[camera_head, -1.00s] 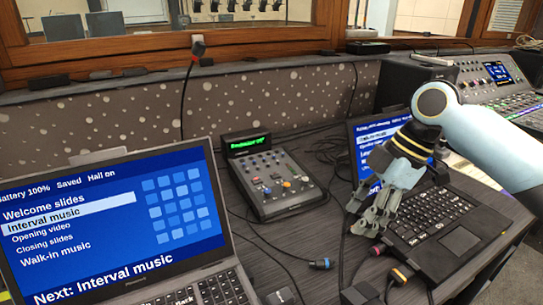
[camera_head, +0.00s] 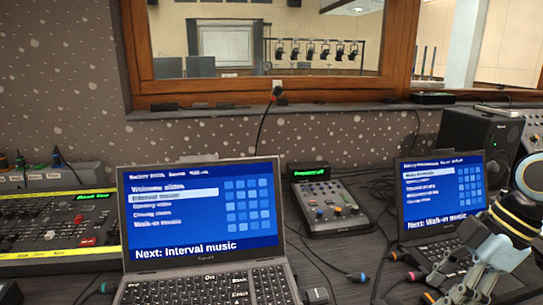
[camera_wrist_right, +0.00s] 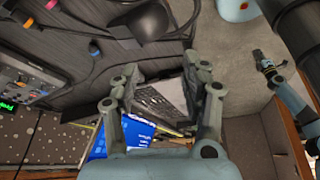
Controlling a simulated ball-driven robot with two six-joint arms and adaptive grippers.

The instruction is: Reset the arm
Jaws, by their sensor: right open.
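My right gripper (camera_head: 458,292) hangs in the lower right of the head view, in front of the right laptop (camera_head: 440,188) and covering part of its keyboard. In the right wrist view its two fingers (camera_wrist_right: 166,84) are spread apart with nothing between them, and the laptop's keyboard (camera_wrist_right: 160,101) shows behind. My left gripper is not in the head view.
A left laptop (camera_head: 200,210) shows "Next: Interval music". A small fader console (camera_head: 330,208) stands between the laptops, with cables on the desk. A larger mixer (camera_head: 60,232) is at far left, a black speaker (camera_head: 480,140) at right.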

